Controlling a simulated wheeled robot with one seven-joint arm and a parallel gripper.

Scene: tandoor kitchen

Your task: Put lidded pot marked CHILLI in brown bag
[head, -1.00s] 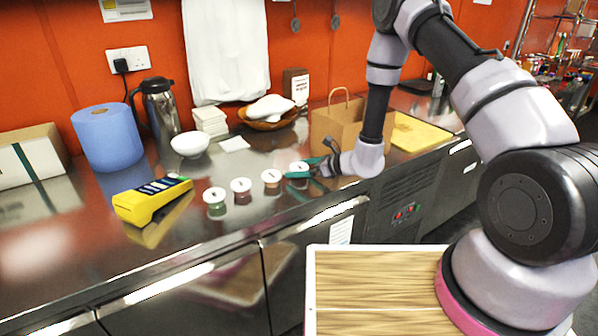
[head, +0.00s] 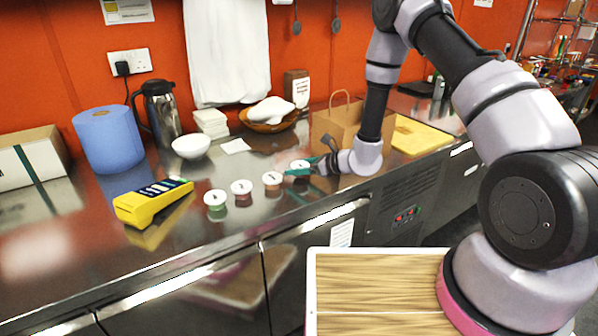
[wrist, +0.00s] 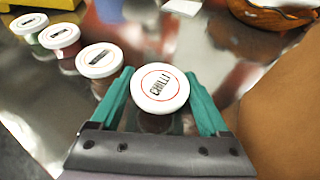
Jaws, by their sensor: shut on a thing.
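The lidded pot marked CHILLI (wrist: 160,88) has a white lid with a red ring and stands upright between the green fingers of my gripper (wrist: 158,105) in the wrist view. My gripper is shut on it. In the head view, the pot's white lid (head: 299,166) shows at the right end of a row of pots, with my gripper (head: 303,171) around it at counter level. The brown bag (head: 338,124) stands open behind and to the right of my gripper, partly hidden by my arm. Its side also fills the right of the wrist view (wrist: 275,120).
Several similar lidded pots, such as the nearest one (head: 272,179), stand in a row to the left. A yellow card terminal (head: 152,203), white bowl (head: 191,146), blue roll (head: 108,138) and wooden bowl (head: 270,125) are on the steel counter. A yellow board (head: 421,135) lies right of the bag.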

